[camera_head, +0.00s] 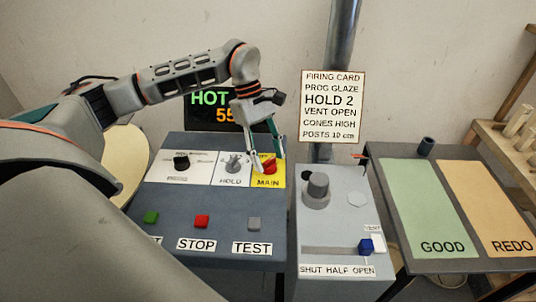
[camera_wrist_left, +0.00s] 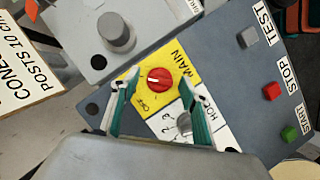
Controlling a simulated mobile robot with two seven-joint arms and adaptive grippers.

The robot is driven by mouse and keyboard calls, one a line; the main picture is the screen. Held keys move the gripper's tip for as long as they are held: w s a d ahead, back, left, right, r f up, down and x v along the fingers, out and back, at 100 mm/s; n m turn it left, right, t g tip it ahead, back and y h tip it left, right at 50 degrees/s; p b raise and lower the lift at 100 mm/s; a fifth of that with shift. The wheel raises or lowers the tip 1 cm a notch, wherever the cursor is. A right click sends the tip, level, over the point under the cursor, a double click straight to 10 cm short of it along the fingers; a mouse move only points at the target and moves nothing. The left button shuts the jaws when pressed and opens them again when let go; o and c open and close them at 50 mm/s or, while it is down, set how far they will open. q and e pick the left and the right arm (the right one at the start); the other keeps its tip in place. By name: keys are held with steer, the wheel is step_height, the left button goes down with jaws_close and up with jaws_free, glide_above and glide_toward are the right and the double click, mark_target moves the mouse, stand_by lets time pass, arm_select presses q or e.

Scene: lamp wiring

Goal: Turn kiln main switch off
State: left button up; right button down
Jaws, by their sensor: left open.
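The main switch is a red round knob (camera_head: 268,166) on a yellow plate marked MAIN, at the right end of the sloped control panel (camera_head: 215,215). In the left wrist view the red knob (camera_wrist_left: 160,80) has a pale pointer line, and the plate reads OFF on one side. My left gripper (camera_head: 268,160) is open, pointing down at the yellow plate. In the left wrist view the fingers of the left gripper (camera_wrist_left: 160,92) lie on either side of the knob, apart from it. I cannot tell how high the fingertips are above the plate. My right gripper is not in view.
A grey HOLD knob (camera_head: 233,163) and a black knob (camera_head: 181,162) sit left of the switch. Green, red and grey buttons (camera_head: 254,224) line the panel front. A grey vent box (camera_head: 335,215) with a large knob stands close on the right. A dark display (camera_head: 213,108) stands behind.

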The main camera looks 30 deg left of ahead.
arm_select(q)
steer(key=c, duration=1.1)
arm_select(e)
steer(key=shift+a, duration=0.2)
